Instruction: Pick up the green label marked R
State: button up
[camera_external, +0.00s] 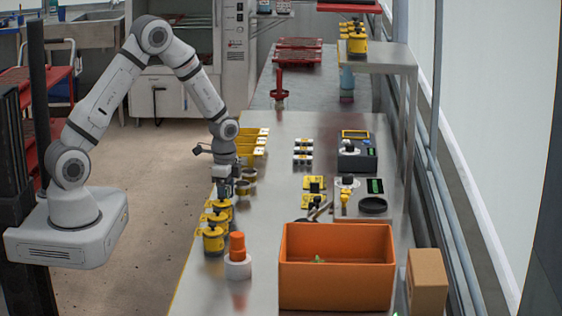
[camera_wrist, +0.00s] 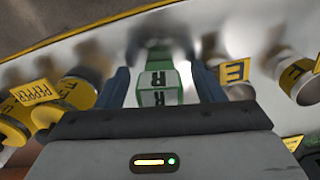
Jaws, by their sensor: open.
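The green label marked R (camera_wrist: 160,79) shows in the wrist view as a small green block with white faces and dark R letters. It lies between the two blue-grey fingers of my gripper (camera_wrist: 160,68). The fingers stand apart on either side of it, and I see no clear contact. In the external view my gripper (camera_external: 223,190) is low over the left edge of the metal bench, just behind the yellow jars. The green label cannot be made out there.
Jars with yellow labels (camera_wrist: 38,95), one reading PEPPER, stand close on the left. Tins with yellow letter labels (camera_wrist: 299,76) stand close on the right. In the external view, an orange crate (camera_external: 337,280) and an orange-topped white bottle (camera_external: 237,265) stand in front.

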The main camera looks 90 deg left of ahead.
jog(key=c, duration=1)
jog(key=shift+c, duration=0.3)
jog(key=shift+r, duration=0.1)
